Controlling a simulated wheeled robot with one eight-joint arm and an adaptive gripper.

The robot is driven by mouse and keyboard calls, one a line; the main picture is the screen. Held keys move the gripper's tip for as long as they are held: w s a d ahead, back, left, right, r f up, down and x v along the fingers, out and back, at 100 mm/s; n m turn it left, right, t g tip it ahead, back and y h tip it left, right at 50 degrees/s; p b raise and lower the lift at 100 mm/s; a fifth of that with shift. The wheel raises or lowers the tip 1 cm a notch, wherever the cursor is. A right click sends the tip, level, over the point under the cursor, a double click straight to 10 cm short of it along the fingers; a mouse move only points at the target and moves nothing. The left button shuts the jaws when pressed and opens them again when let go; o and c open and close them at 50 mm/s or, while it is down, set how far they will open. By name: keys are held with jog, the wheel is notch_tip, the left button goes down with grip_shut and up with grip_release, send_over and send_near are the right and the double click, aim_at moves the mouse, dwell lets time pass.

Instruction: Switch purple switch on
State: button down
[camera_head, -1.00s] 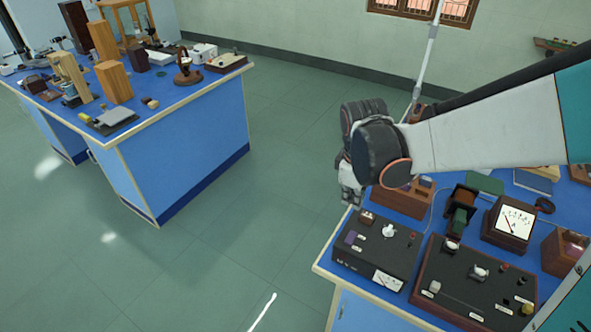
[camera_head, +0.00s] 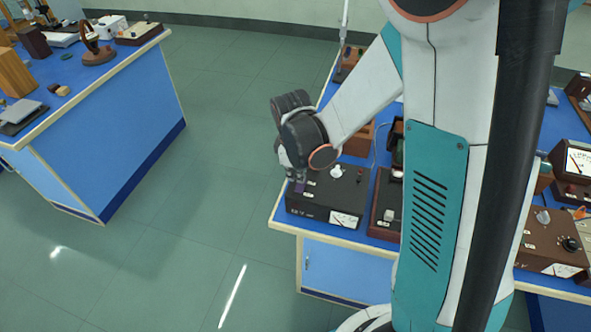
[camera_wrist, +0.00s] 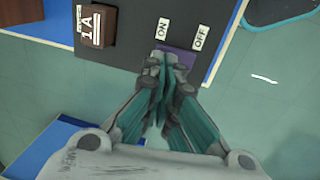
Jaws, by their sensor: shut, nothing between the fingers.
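The purple switch (camera_head: 301,186) sits on the left side of a black instrument box (camera_head: 325,203) on the right-hand bench. In the wrist view the purple switch (camera_wrist: 186,58) is partly hidden by the fingertips, with an ON label (camera_wrist: 162,28) to its left and an OFF label (camera_wrist: 201,37) to its right. My gripper (camera_head: 294,178) is shut and empty. In the wrist view my gripper (camera_wrist: 172,62) has its tips over the switch, overlapping its left part; I cannot tell whether they touch.
A dark red block labelled 1A (camera_wrist: 97,25) stands on the box, left of the ON label. Another blue bench (camera_head: 120,140) stands at the left, with open floor between.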

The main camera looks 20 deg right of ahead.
jog(key=shift+f, duration=0.15)
jog(key=shift+w+d+f+g+y+b, duration=0.15)
jog(key=shift+f+g+y+b, duration=0.15)
jog(key=shift+f+g+b, duration=0.1)
jog(key=shift+r, duration=0.1)
jog(key=shift+s+a+r, duration=0.15)
jog(key=shift+s+a, duration=0.35)
jog(key=shift+s, duration=0.15)
notch_tip(320, 180, up, 14)
jog(key=s+a+p, duration=0.1)
jog(key=p, duration=0.5)
jog(key=shift+s, duration=0.3)
jog(key=shift+w+b, duration=0.15)
jog(key=shift+b, duration=0.45)
